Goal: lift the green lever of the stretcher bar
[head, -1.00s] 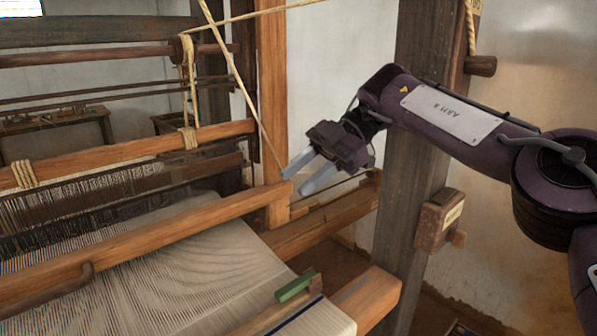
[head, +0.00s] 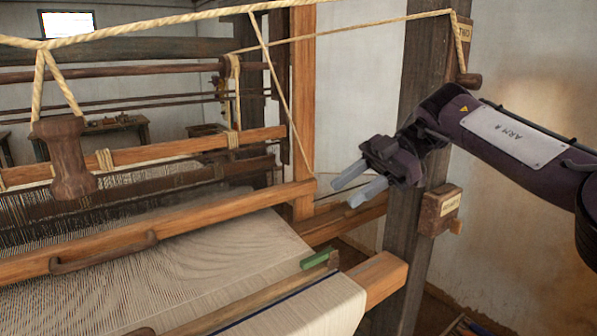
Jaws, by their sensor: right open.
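The green lever (head: 320,258) lies along the right end of the stretcher bar (head: 262,296), low on the pale cloth (head: 225,252). The stretcher bar is a wooden strip lying across the cloth near its front edge. My right gripper (head: 353,189) is open and empty, its two pale fingers pointing left and down. It is above and a little to the right of the green lever, clear of it, near the loom's right upright. My left gripper is not in view.
A wooden beam with a curved handle (head: 103,254) crosses above the cloth. A wooden handle (head: 68,160) hangs on rope at the left. A dark post (head: 411,150) with a small wooden box (head: 439,209) stands at the right. A slanting cord runs near my right gripper.

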